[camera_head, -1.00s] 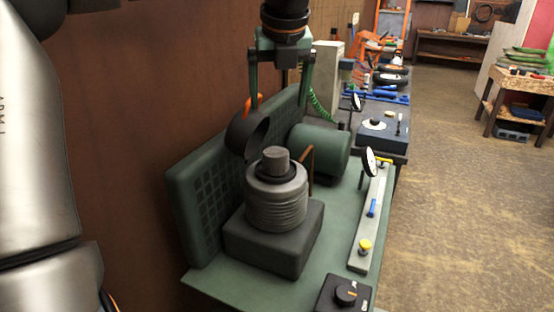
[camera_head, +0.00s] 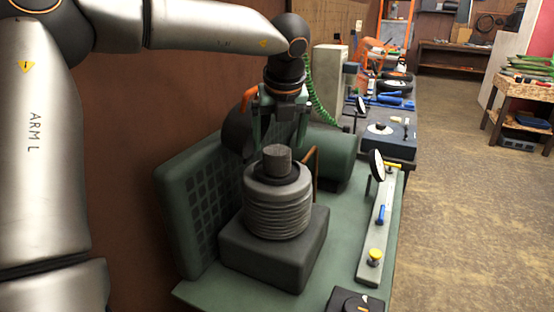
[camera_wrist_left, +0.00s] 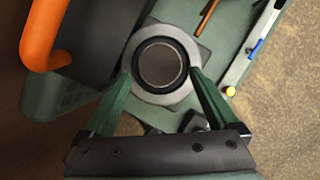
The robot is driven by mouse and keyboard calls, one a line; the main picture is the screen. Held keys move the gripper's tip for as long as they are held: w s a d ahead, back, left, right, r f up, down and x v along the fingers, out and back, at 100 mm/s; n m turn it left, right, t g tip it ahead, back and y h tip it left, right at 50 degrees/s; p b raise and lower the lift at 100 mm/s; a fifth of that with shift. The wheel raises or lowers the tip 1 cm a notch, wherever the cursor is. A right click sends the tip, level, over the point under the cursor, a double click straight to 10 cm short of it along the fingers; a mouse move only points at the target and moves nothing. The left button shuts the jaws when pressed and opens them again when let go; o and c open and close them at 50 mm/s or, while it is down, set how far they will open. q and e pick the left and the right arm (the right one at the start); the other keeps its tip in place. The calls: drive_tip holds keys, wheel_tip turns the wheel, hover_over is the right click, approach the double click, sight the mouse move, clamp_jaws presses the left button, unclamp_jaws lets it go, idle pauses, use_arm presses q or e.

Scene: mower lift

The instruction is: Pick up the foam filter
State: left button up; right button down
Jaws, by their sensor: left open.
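A short grey cylinder (camera_head: 277,159), which looks like the foam filter, stands upright in a dark ring on top of the ribbed grey engine cylinder (camera_head: 277,212). In the left wrist view its round top (camera_wrist_left: 160,63) shows from above, ringed in black. My left gripper (camera_head: 282,143) points down just above it, with green fingers spread. In the left wrist view the fingertips (camera_wrist_left: 161,74) appear on either side of the ringed top, and no grip shows. I cannot tell how far above it the tips are. My right gripper is not in view.
The engine's dark block (camera_head: 270,250) stands on a green bench (camera_head: 345,225). A green grilled panel (camera_head: 195,210) and a dark part with an orange handle (camera_wrist_left: 42,35) are close on the left. A grey bar with a dial (camera_head: 376,235) lies right.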

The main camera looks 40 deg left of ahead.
sight(277, 151)
use_arm(q)
drive_tip(key=x, duration=0.4)
drive_tip(key=shift+a+f, duration=0.1)
drive_tip(key=shift+f, duration=0.1)
drive_tip(key=shift+c, duration=0.3)
drive_tip(key=c, duration=1)
